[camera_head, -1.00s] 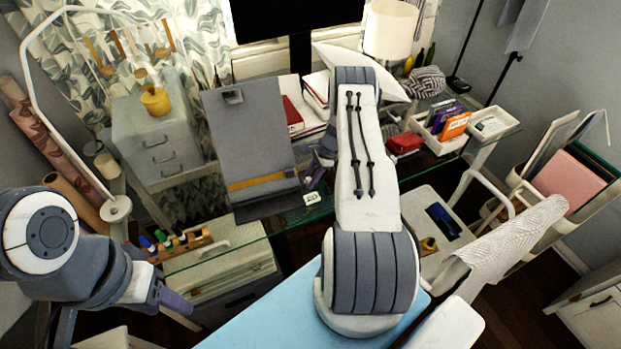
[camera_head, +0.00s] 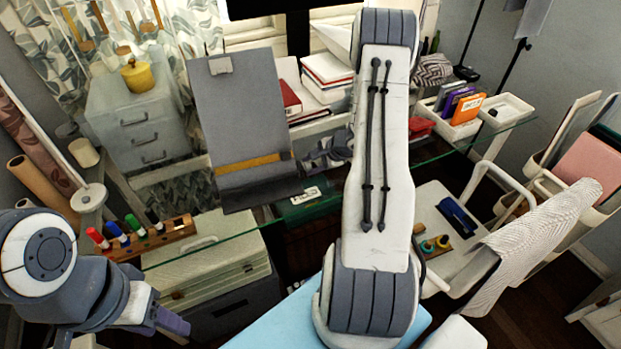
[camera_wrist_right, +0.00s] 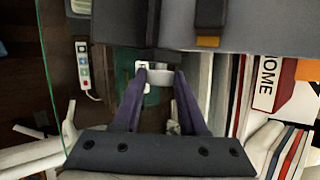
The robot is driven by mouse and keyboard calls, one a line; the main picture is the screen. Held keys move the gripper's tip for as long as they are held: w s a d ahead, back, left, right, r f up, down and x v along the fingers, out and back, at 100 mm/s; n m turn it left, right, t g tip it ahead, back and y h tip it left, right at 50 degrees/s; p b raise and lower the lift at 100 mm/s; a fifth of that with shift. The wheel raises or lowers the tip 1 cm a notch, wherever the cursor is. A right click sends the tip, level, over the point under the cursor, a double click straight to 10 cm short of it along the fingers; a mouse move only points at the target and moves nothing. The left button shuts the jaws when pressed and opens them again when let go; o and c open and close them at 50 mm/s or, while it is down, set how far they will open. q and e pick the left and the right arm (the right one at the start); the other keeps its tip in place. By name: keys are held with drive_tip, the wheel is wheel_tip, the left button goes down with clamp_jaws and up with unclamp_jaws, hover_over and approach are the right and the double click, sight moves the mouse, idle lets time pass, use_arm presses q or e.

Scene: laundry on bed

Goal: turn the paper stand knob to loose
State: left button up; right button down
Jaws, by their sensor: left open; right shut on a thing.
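The paper stand (camera_head: 228,115) is a tilted grey board with a clip at its top and a yellow-brown strip across its lower part. It stands on the glass desk, left of my right arm. In the right wrist view, my right gripper (camera_wrist_right: 160,82) has its purple fingers on both sides of a pale grey knob (camera_wrist_right: 160,70) below the board's edge and is shut on it. In the head view the right gripper (camera_head: 318,158) is at the board's right edge; the knob is not clear there. My left gripper (camera_head: 172,322) is open and empty at lower left, away from the stand.
A wooden marker holder (camera_head: 150,240) sits at the left on the glass desk (camera_head: 215,238). White trays (camera_head: 505,112) are at the right. A power strip (camera_wrist_right: 84,68) shows in the wrist view.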

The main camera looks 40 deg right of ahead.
drive_tip(key=shift+s+a+f+n+t+h+b, duration=0.2)
drive_tip(key=shift+t+b, duration=1)
drive_tip(key=shift+b, duration=4.45)
drive_tip(key=shift+s+d+f+n+t+h+b, duration=0.1)
drive_tip(key=shift+f+n+t+h+b, duration=0.7)
drive_tip(key=shift+b, duration=4.9)
drive_tip(key=shift+s+a+r+t+y+b, duration=0.2)
drive_tip(key=shift+t+b, duration=1.4)
drive_tip(key=shift+b, duration=4.05)
drive_tip(key=shift+w+d+r+b, duration=0.15)
drive_tip(key=shift+r+b, duration=0.15)
drive_tip(key=shift+b, duration=0.4)
drive_tip(key=shift+c, duration=2.4)
unclamp_jaws()
drive_tip(key=shift+f, duration=0.1)
